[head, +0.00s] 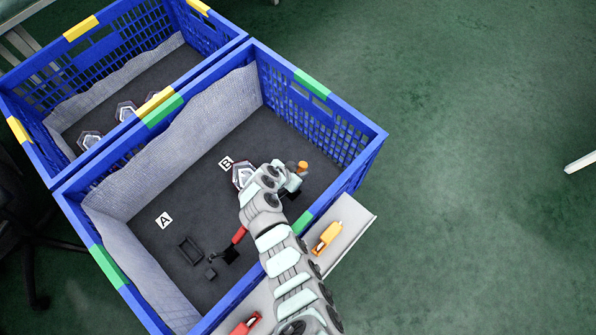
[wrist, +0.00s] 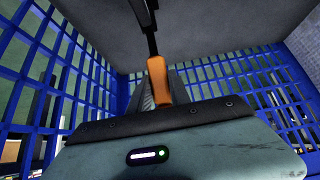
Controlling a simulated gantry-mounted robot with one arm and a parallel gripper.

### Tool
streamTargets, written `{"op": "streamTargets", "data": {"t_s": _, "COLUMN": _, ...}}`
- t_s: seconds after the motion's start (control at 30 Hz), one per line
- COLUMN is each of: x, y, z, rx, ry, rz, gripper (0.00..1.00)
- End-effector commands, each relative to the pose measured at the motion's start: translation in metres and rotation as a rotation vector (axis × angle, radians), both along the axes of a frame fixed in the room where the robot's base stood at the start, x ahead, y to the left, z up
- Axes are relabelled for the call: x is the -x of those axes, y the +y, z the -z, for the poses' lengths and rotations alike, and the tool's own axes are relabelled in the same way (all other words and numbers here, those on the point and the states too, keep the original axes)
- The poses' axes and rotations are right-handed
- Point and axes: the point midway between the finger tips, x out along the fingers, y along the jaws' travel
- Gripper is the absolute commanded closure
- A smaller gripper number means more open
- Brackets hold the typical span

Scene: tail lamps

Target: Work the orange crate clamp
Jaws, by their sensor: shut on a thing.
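The orange clamp handle (head: 303,167) shows just past my gripper (head: 291,181) in the head view, inside the near blue crate beside marker B. In the wrist view, the orange handle (wrist: 158,80) rises from behind the dark edge of my gripper and joins a black lever arm (wrist: 143,18) above. A tail lamp (head: 241,175) lies by marker B, partly covered by my wrist. The clamp's base is mostly hidden by my gripper.
A red-handled clamp (head: 238,236) and a black holder (head: 190,250) stand near marker A (head: 164,220). A second blue crate (head: 30,95) holds several lamps. A pale ledge (head: 352,214) outside carries an orange tool (head: 327,238) and a red tool (head: 245,325). Crate walls surround my gripper.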

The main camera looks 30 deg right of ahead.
Motion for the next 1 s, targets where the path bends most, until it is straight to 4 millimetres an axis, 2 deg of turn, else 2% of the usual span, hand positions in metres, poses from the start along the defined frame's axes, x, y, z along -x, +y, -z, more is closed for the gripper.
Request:
{"op": "streamTargets", "data": {"t_s": 0.03, "x": 0.001, "y": 0.001, "z": 0.002, "rx": -0.003, "ry": 0.002, "rz": 0.001, "gripper": 0.76}}
{"op": "streamTargets", "data": {"t_s": 0.3, "x": 0.001, "y": 0.0, "z": 0.002, "rx": -0.002, "ry": 0.001, "rz": 0.001, "gripper": 0.55}}
{"op": "streamTargets", "data": {"t_s": 0.63, "x": 0.001, "y": 0.003, "z": -0.003, "rx": -0.002, "ry": 0.0, "rz": -0.001, "gripper": 0.55}}
{"op": "streamTargets", "data": {"t_s": 0.77, "x": 0.005, "y": 0.012, "z": -0.015, "rx": -0.002, "ry": 0.004, "rz": 0.0, "gripper": 0.55}}
{"op": "streamTargets", "data": {"t_s": 1.0, "x": 0.012, "y": 0.039, "z": -0.054, "rx": -0.002, "ry": -0.003, "rz": -0.004, "gripper": 0.55}}
